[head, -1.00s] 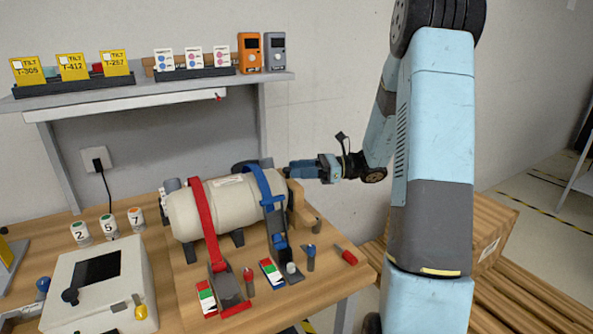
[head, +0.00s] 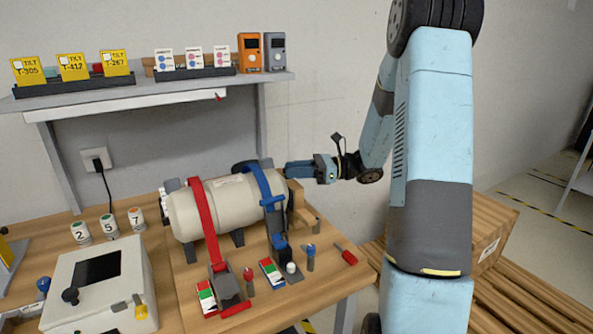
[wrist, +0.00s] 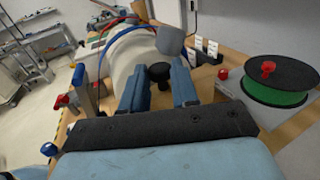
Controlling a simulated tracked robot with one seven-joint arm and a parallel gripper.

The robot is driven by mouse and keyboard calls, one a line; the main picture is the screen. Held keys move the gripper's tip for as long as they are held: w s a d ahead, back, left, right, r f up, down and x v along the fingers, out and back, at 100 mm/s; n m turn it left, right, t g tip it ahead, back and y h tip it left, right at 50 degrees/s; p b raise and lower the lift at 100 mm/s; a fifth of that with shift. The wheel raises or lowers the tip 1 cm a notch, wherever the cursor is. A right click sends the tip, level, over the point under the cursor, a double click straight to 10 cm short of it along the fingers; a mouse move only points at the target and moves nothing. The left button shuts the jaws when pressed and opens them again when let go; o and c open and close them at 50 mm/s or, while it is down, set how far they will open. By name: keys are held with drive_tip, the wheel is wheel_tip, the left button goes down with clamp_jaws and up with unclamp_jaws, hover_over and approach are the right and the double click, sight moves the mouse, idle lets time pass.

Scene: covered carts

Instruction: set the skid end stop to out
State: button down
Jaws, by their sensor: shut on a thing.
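The cream tank (head: 225,200) lies on its skid on the wooden bench under a red strap (head: 203,215) and a blue strap (head: 268,190). A wooden block (head: 297,205) stands at its right end. My gripper (head: 287,169) reaches in from the right, just above and behind this end. In the wrist view my gripper (wrist: 160,84) has its two blue fingers on either side of a black knob (wrist: 158,71), shut on it, beside the tank (wrist: 122,58). The knob is hidden in the head view. I cannot tell clearly how it joins the end stop.
A green spool (wrist: 280,92) with a red knob stands close by in the wrist view. A grey paddle-like part (wrist: 170,40) rises beyond the fingers. A shelf (head: 160,97) with cards hangs above. A red-handled tool (head: 348,256) and strap ratchets lie in front.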

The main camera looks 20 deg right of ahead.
drive_tip(key=d, duration=0.2)
drive_tip(key=w+d, duration=0.1)
drive_tip(key=d, duration=0.2)
idle(0.3)
drive_tip(key=c, duration=1.2)
unclamp_jaws()
drive_tip(key=shift+w, duration=0.1)
drive_tip(key=shift+o, duration=0.2)
drive_tip(key=s+d, duration=0.2)
drive_tip(key=d, duration=1.1)
drive_tip(key=shift+s+d, duration=0.35)
